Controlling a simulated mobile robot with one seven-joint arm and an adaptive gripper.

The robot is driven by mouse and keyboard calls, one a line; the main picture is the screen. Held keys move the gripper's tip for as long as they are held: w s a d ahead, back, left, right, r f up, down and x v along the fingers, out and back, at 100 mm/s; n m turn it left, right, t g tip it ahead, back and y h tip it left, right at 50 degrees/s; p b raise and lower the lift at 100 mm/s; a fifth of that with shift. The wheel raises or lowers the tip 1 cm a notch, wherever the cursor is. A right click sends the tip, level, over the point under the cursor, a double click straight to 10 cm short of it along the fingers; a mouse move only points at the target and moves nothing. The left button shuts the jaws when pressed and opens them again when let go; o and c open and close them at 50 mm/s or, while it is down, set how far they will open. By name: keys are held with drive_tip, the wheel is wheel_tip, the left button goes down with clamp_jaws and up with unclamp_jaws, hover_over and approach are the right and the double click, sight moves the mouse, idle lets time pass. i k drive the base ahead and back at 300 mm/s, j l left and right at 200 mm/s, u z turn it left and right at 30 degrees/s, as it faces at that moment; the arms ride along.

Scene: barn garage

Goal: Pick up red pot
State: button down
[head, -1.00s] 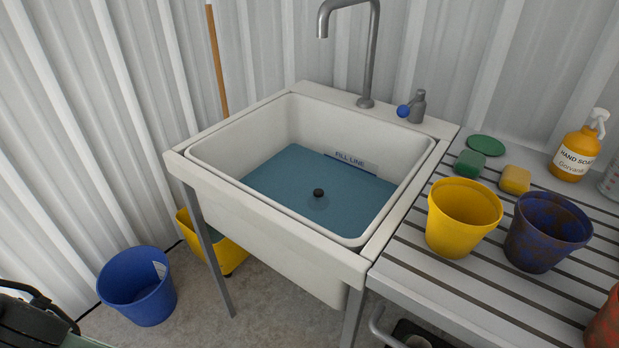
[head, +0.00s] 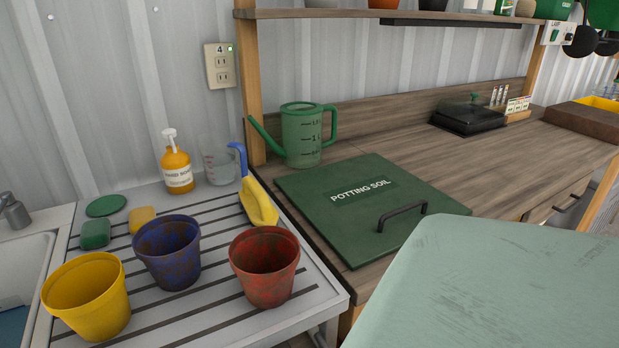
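The red pot (head: 264,268) stands upright on the slatted draining board (head: 215,320), near its right front corner. It is open at the top, with dark smudges on its red sides. A blue pot (head: 167,252) with brownish patches stands to its left, and a yellow pot (head: 88,296) stands further left and nearer. My gripper does not show in the head view.
A green potting soil lid (head: 350,240) with a black handle lies on the wooden bench to the right. A green watering can (head: 303,135), soap bottle (head: 177,168) and clear measuring jug (head: 219,168) stand behind. A large pale green surface (head: 480,290) fills the lower right.

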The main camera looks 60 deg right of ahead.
sight(264, 260)
drive_tip(key=k+l+z, duration=0.1)
drive_tip(key=z, duration=0.4)
drive_tip(key=k+l+z, duration=0.15)
drive_tip(key=z, duration=0.35)
